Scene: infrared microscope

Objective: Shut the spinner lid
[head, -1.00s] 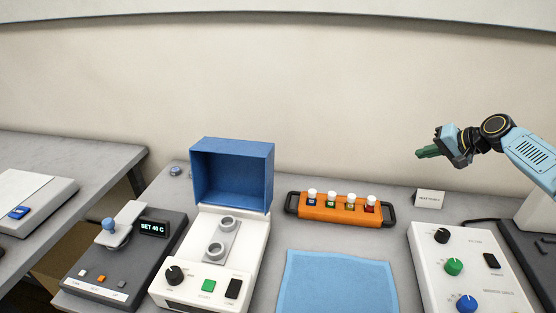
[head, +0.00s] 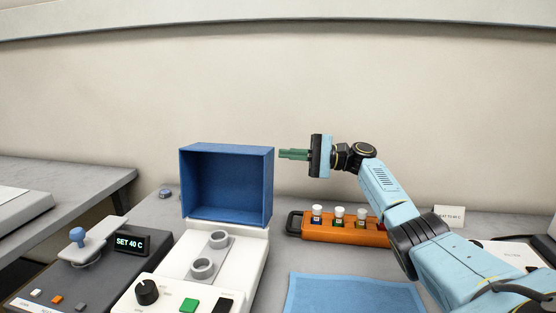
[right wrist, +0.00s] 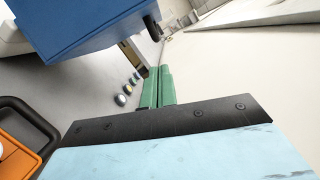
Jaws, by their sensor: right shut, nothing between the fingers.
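The spinner is a white box with a raised blue lid (head: 227,183) standing open at its back, the hollow side facing me. Two grey round holders show on the spinner body (head: 240,262), with a black knob and a green button in front. My right gripper (head: 282,154) is shut and empty, its green fingers pointing left beside the lid's upper right edge. In the right wrist view the lid (right wrist: 85,25) is at the upper left and the shut green fingers (right wrist: 158,78) are beside it, with a gap. My left gripper is not in view.
An orange rack (head: 345,231) with several capped vials stands right of the spinner, below my right arm. A blue cloth (head: 350,295) lies in front of it. A grey device (head: 75,270) with a "SET 40 C" display is left of the spinner.

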